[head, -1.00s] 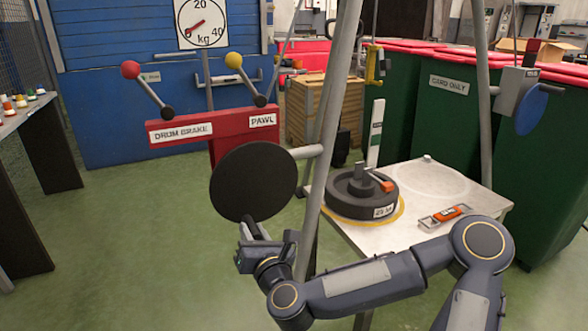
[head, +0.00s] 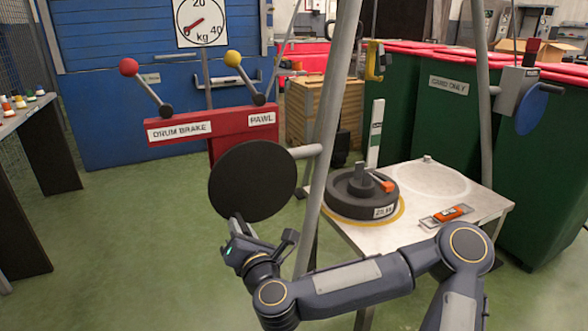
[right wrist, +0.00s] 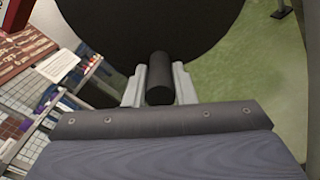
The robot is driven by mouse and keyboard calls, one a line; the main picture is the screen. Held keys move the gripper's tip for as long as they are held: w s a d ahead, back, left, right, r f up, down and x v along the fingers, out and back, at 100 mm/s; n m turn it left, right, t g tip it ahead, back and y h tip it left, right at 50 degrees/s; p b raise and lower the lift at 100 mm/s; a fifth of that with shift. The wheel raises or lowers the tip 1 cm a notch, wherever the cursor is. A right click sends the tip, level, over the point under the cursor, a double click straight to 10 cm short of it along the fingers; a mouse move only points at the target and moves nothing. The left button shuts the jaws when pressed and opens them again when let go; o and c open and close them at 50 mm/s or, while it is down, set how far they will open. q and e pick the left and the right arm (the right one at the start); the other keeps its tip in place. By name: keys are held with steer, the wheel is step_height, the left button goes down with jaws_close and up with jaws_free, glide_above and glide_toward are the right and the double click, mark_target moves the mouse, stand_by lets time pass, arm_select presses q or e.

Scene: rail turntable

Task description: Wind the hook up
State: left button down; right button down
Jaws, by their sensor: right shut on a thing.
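A large black winding disc (head: 252,181) is mounted on a grey shaft below the red lever panel. My right gripper (head: 238,228) is at the disc's lower edge. In the right wrist view its two fingers are shut on a short black crank handle (right wrist: 159,78) that sticks out from the disc (right wrist: 150,25). A black weight (head: 361,192) with an upright post rests on the white table, well below the hook. My left gripper is not in view.
A red panel (head: 212,142) carries a drum brake lever with a red knob (head: 129,67) and a pawl lever with a yellow knob (head: 233,59). A dial scale (head: 201,22) hangs behind. An orange object (head: 448,213) lies on the white table (head: 400,228). Grey frame legs stand close.

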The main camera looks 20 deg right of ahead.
steer(key=shift+a+r, duration=0.2)
steer(key=shift+a, duration=0.05)
steer(key=shift+a+r+m+b, duration=0.3)
steer(key=shift+a+r+m, duration=0.3)
steer(key=shift+m, duration=0.5)
steer(key=shift+a+r+m, duration=0.3)
steer(key=shift+r+m, duration=0.15)
steer(key=shift+m, duration=0.15)
steer(key=shift+a+r+m+b, duration=0.25)
steer(key=shift+r+m+b, duration=0.15)
steer(key=shift+m, duration=0.4)
steer(key=shift+a+r+m, duration=0.25)
steer(key=shift+r+m, duration=0.65)
steer(key=shift+m, duration=0.1)
steer(key=shift+b, duration=0.3)
